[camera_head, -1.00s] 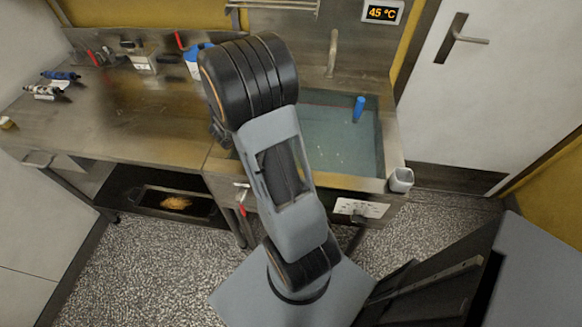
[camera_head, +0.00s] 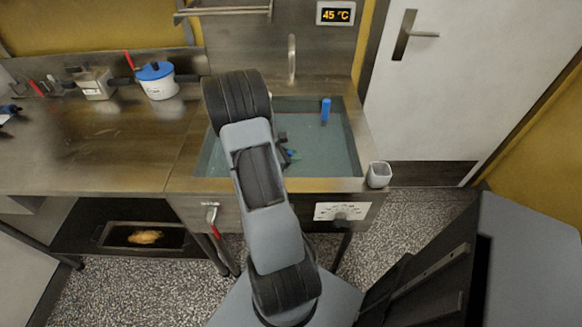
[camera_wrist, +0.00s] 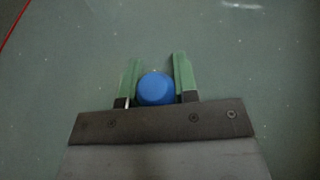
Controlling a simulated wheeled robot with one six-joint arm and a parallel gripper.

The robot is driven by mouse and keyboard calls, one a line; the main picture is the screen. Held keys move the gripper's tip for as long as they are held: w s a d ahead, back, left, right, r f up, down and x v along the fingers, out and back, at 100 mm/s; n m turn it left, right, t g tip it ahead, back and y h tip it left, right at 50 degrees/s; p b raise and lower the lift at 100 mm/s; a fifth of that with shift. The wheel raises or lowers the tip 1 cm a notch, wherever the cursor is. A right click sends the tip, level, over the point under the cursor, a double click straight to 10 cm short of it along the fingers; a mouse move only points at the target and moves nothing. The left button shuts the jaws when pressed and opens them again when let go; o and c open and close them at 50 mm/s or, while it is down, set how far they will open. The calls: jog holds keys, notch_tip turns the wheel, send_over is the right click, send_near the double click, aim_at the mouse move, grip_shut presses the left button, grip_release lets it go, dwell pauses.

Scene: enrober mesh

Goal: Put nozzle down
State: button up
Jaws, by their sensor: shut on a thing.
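My gripper (camera_head: 285,152) is over the water in the sink (camera_head: 210,158), partly hidden behind my arm. In the wrist view my gripper (camera_wrist: 157,59) has its two green fingers on either side of a round blue piece, which I take to be the nozzle (camera_wrist: 154,89). It is shut on it. Only the nozzle's blue end shows there; the rest is hidden. Grey-green water fills the view around the fingers. I cannot tell how far the nozzle is from the water or the sink floor.
A blue cylinder (camera_head: 326,109) stands upright at the sink's back right, apart from my gripper. The tap (camera_head: 292,60) rises behind the sink. A blue-lidded pot (camera_head: 158,82) stands on the left counter.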

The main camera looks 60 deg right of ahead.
jog(key=shift+f, duration=1.95)
jog(key=shift+f+b, duration=0.15)
jog(key=shift+b, duration=0.2)
jog(key=o, duration=0.9)
jog(key=shift+o, duration=0.2)
jog(key=shift+w+r, duration=0.1)
jog(key=shift+r, duration=0.2)
jog(key=v, duration=0.7)
jog(key=shift+a, duration=0.25)
